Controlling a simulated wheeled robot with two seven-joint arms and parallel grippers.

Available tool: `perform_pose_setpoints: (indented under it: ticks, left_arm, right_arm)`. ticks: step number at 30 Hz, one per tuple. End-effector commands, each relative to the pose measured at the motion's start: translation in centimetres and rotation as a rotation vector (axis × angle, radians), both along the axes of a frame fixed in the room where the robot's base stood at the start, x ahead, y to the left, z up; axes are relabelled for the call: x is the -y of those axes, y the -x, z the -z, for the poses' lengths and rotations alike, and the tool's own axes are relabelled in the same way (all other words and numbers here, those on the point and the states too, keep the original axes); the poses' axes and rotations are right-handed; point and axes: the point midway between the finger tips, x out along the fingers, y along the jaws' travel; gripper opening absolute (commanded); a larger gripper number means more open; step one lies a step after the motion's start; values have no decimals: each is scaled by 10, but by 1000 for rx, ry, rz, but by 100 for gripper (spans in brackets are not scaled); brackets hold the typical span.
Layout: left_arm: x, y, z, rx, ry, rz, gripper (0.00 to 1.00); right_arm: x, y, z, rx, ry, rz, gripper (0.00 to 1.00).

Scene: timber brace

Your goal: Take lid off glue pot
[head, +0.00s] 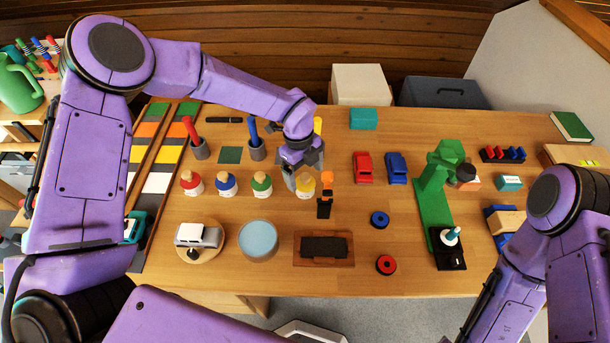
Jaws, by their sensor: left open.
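Small white pots with coloured lids stand in a row on the wooden table: a red-lidded pot (191,184), a blue-lidded pot (226,185) and a green-lidded pot (262,186). A yellowish-topped pot (305,192) stands at the row's right end, partly hidden by my gripper. A white pot with a teal piece on top (450,237) stands on a black base at the right. I cannot tell for sure which is the glue pot. My left gripper (303,179) is open, pointing down just over the yellowish-topped pot; contact is unclear. My right gripper is out of view.
An orange-and-black tool (325,196) stands close to the right of my left gripper. A round light-blue tin (258,240) and a brown tray (324,262) lie in front. A green stand (433,195) rises at the right. Bare table lies around the blue ring (380,219).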

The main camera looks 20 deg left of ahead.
Motion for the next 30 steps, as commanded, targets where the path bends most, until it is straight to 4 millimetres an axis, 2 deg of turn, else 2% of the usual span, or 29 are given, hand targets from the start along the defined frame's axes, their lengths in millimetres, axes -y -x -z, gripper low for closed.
perform_pose_setpoints:
  ticks: [4,10,11,15,16,26,30]
  left_arm:
    - [3,1,15,1,1,2,90]
    - [3,0,17,3,0,3,90]
    - [3,0,17,3,0,3,83]
    - [3,0,17,3,0,3,38]
    - [3,0,17,3,0,3,32]
    - [3,0,16,2,1,2,31]
    - [3,0,9,2,1,1,31]
  right_arm:
    - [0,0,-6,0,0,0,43]
    - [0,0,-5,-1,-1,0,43]
    - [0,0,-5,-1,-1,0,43]
    - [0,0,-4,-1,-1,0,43]
    - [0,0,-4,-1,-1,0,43]
    - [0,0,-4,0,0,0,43]
    - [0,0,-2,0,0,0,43]
